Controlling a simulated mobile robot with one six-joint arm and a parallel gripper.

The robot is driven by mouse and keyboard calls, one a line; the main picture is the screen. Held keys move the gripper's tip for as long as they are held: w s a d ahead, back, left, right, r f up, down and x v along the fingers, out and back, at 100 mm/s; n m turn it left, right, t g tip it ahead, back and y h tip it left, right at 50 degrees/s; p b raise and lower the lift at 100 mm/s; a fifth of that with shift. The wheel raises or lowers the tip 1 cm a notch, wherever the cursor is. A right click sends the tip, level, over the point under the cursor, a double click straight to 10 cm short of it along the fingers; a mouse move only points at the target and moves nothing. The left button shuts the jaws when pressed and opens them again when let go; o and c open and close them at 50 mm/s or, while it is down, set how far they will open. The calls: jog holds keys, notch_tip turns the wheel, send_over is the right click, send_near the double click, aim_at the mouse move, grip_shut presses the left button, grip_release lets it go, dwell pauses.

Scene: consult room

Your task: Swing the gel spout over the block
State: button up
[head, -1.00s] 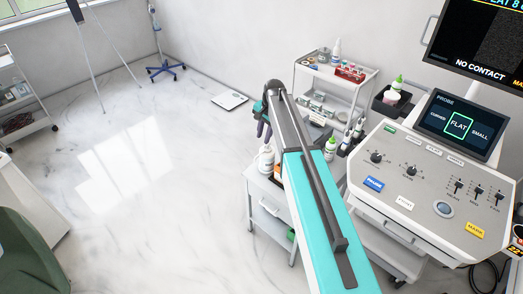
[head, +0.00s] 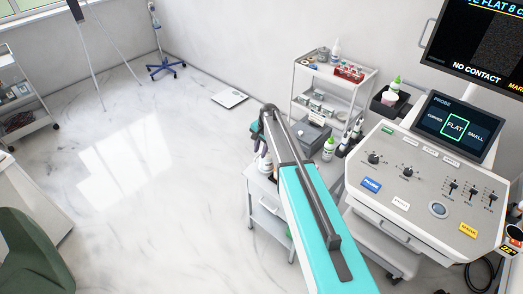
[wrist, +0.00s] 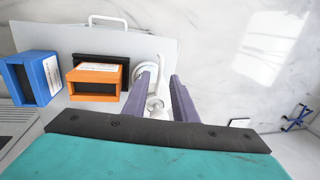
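In the wrist view a white pump bottle (wrist: 155,69) stands on the grey cart top, seen from above. A pale spout-like part (wrist: 155,103) shows between my fingers; the left finger partly hides the bottle. My gripper (wrist: 164,76) has two purple-grey fingers spread apart, around or above the white part; contact cannot be told. An orange box (wrist: 97,73) and a blue box (wrist: 43,76) stand left of it; I cannot tell which is the block. In the head view my arm mostly hides my gripper (head: 258,140) and the white bottle (head: 264,164).
The ultrasound console (head: 430,185) stands close right of my arm, its monitor reading NO CONTACT. A green-capped bottle (head: 328,149) and a grey box (head: 311,135) stand beyond the arm. A stocked trolley (head: 334,75) is at the wall. Open floor lies left.

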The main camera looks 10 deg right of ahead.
jog(key=shift+f, duration=0.25)
grip_shut()
jog(key=shift+w+a+r, duration=0.1)
dwell(1.2)
dwell(0.3)
